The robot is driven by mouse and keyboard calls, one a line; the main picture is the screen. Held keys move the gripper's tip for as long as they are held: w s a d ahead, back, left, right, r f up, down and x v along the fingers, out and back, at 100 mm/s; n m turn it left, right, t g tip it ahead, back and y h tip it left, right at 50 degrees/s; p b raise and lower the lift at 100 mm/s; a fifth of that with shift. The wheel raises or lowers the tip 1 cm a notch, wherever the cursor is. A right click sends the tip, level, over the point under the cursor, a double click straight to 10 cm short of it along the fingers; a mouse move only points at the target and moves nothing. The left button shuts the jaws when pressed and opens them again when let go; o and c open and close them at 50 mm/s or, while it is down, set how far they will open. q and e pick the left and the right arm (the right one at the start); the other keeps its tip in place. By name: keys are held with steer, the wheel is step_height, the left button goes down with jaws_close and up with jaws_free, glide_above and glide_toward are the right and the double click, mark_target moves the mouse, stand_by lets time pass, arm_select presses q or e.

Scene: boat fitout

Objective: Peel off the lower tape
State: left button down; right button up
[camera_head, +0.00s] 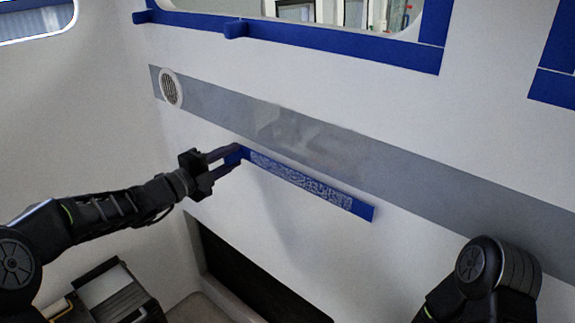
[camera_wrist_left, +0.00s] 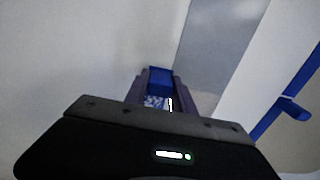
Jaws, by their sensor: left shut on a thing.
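The lower tape (camera_head: 300,178) is a straight blue strip with a speckled pale patch along its middle. It slants down to the right in front of the white wall, just below the grey band. My left gripper (camera_head: 233,158) is shut on its left end. A soft shadow falls on the wall below the strip; I cannot tell whether its right part touches the wall. In the left wrist view the blue tape end (camera_wrist_left: 159,80) sits between the fingers. My right arm shows at the lower right, but its gripper is out of view.
Blue tape (camera_head: 330,48) frames the window above, with a short tab (camera_head: 236,30) sticking out. A round vent (camera_head: 171,89) sits on the grey band (camera_head: 430,188). A dark recess (camera_head: 255,280) lies below, and a box (camera_head: 108,295) stands at the lower left.

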arm_select(q)
steer(key=p+v, duration=0.2)
steer(key=v, duration=0.5)
steer(key=shift+a+r, duration=0.1)
steer(key=shift+r, duration=0.05)
steer(key=shift+s+a, duration=0.2)
steer(key=shift+s, duration=0.15)
